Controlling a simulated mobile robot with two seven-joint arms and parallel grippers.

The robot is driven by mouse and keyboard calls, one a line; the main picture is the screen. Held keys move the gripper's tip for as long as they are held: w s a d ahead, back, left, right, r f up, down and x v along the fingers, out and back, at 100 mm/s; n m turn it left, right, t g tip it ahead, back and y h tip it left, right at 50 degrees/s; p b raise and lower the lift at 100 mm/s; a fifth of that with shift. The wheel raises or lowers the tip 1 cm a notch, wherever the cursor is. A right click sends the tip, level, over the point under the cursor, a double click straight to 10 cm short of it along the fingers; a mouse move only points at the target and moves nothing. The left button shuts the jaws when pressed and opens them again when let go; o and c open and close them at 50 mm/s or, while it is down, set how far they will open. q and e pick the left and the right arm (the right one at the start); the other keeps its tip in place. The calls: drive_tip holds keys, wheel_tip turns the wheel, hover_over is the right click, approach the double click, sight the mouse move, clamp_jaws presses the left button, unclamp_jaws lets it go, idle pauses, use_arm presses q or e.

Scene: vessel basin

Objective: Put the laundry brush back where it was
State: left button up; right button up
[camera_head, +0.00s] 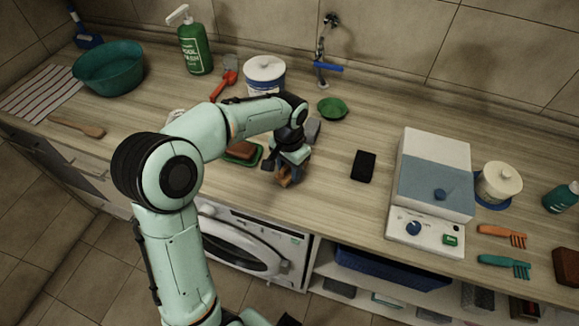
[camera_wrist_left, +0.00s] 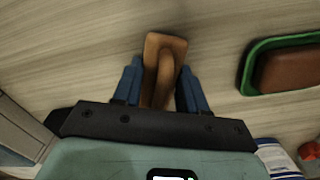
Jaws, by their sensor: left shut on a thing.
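My left gripper (camera_head: 284,172) is over the front part of the counter, shut on a brown wooden laundry brush (camera_head: 290,178). In the left wrist view the brush (camera_wrist_left: 165,45) sits between the two blue fingers of the gripper (camera_wrist_left: 156,88), which grip its raised handle. Its flat wooden end extends beyond the fingertips. Its underside is hidden, and I cannot tell whether it touches the counter.
A green dish (camera_head: 260,156) with a brown block (camera_head: 240,149) is just left of the gripper. A grey block (camera_head: 313,129) is behind it. A black item (camera_head: 363,166) and a white-blue machine (camera_head: 432,178) stand right. Counter between gripper and machine is mostly clear.

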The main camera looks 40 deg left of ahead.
use_arm(q)
drive_tip(key=shift+f, duration=0.2)
drive_tip(key=o, duration=0.9)
drive_tip(key=shift+r, duration=0.1)
drive_tip(key=shift+o, duration=0.2)
use_arm(e)
drive_tip(key=shift+s+f, duration=0.1)
use_arm(q)
drive_tip(key=shift+r, duration=0.1)
drive_tip(key=shift+r, duration=0.35)
wheel_tip(320, 180, up, 11)
drive_tip(key=shift+f+p, duration=0.2)
drive_tip(key=shift+p, duration=0.7)
drive_tip(key=shift+r, duration=0.45)
use_arm(e)
drive_tip(key=shift+w+r, duration=0.9)
drive_tip(key=shift+r, duration=0.3)
